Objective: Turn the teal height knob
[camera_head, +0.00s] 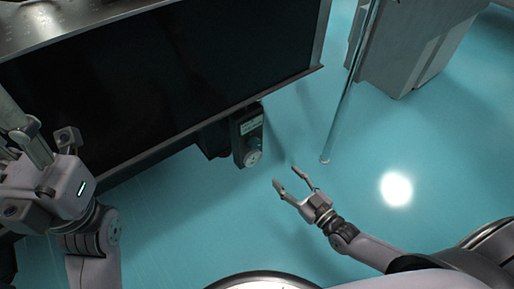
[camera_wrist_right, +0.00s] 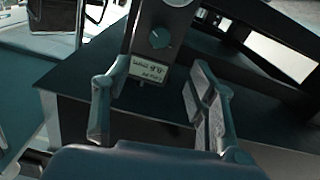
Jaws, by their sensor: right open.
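The teal height knob (camera_head: 254,143) is on a narrow dark control panel (camera_head: 240,142) at the table's front edge, between a small green display and a pale round part. In the right wrist view the teal knob (camera_wrist_right: 159,37) shows a pointer line, beyond and between my fingertips. My right gripper (camera_head: 285,176) is open and empty, below and right of the panel and apart from it. The open fingers also show in the wrist view (camera_wrist_right: 150,78). My left gripper (camera_head: 22,128) is at the left edge; its fingers are partly cut off, so its opening is unclear.
The dark table (camera_head: 160,80) with a metal rim fills the upper left. A small lit display (camera_wrist_right: 147,70) sits beside the knob. A thin metal pole (camera_head: 345,110) and a grey cabinet (camera_head: 415,50) stand at right. The teal floor (camera_head: 300,235) around my right gripper is clear.

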